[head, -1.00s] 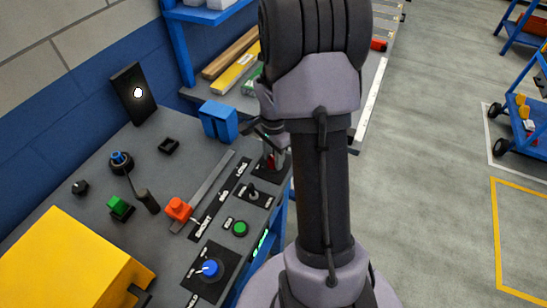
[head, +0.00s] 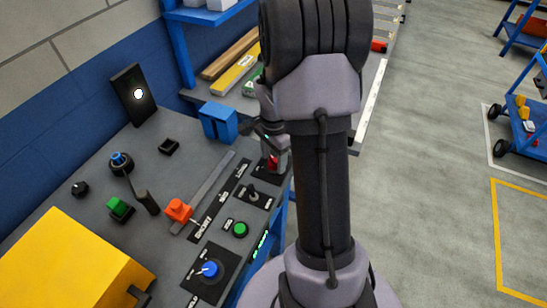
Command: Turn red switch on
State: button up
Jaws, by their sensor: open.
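The red switch (head: 273,162) sits on a dark plate at the right end of the grey panel (head: 185,140), close to my arm. Only part of it shows, as my arm hides its right side. My gripper (head: 266,138) is just above and behind the switch, partly hidden by my own arm. Its dark fingers stand apart and hold nothing that I can see. I cannot tell whether they touch the switch, nor which position the switch is in.
The panel also bears an orange-red slider knob (head: 178,210), a green button (head: 240,229), a blue knob (head: 210,268), a small toggle (head: 252,193) and a yellow box (head: 70,265). Open floor lies right.

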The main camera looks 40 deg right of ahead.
aim_at(273, 158)
notch_tip(273, 158, up, 17)
jog(key=p, duration=0.6)
jog(key=shift+r+p, duration=0.2)
jog(key=shift+p, duration=0.2)
